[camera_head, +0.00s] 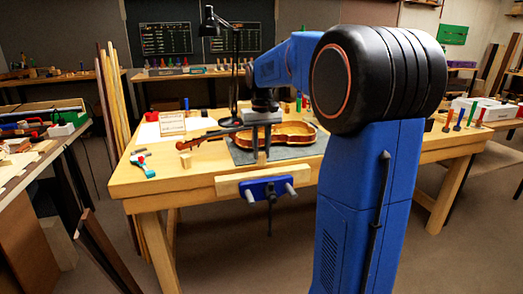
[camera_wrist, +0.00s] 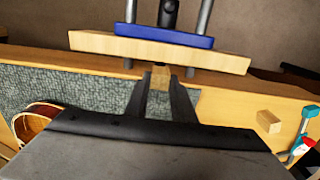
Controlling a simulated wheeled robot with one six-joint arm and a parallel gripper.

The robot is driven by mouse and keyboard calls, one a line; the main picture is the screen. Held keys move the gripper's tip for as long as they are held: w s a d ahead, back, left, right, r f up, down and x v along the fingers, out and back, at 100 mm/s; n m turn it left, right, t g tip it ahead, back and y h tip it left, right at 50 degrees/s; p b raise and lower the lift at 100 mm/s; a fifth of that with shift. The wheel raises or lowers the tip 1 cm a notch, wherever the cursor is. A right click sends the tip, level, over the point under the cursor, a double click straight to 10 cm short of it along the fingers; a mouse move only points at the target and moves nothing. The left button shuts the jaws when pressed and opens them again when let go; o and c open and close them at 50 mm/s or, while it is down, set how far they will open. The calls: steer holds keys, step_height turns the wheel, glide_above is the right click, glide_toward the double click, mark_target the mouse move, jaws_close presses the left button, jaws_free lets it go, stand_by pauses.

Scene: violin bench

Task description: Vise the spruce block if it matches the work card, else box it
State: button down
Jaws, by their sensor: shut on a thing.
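My gripper (camera_wrist: 160,100) is shut on a small pale wooden block, which looks like the spruce block (camera_wrist: 160,76). The block also shows below the fingers in the head view (camera_head: 261,157). It is near the bench's front edge, just behind the vise's wooden jaw (camera_wrist: 110,43); I cannot tell whether it touches anything below. The vise has a blue body (camera_head: 263,188) on the bench front. The work card (camera_head: 172,123) stands at the back left of the bench; its writing is too small to read. No box for the block is clearly identifiable.
A violin (camera_head: 290,134) lies on a grey mat (camera_head: 245,156) behind my gripper. Another small wooden block (camera_wrist: 268,121) and a teal-and-red tool (camera_head: 142,163) lie on the bench's left part. A black lamp (camera_head: 234,80) stands behind. A second bench is at left.

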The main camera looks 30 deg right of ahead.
mark_target(261, 153)
steer(key=shift+f, duration=1.95)
steer(key=c, duration=1.4)
jaws_free()
steer(key=shift+c, duration=0.2)
steer(key=shift+r, duration=0.1)
step_height(261, 153, up, 17)
steer(key=shift+s, duration=0.1)
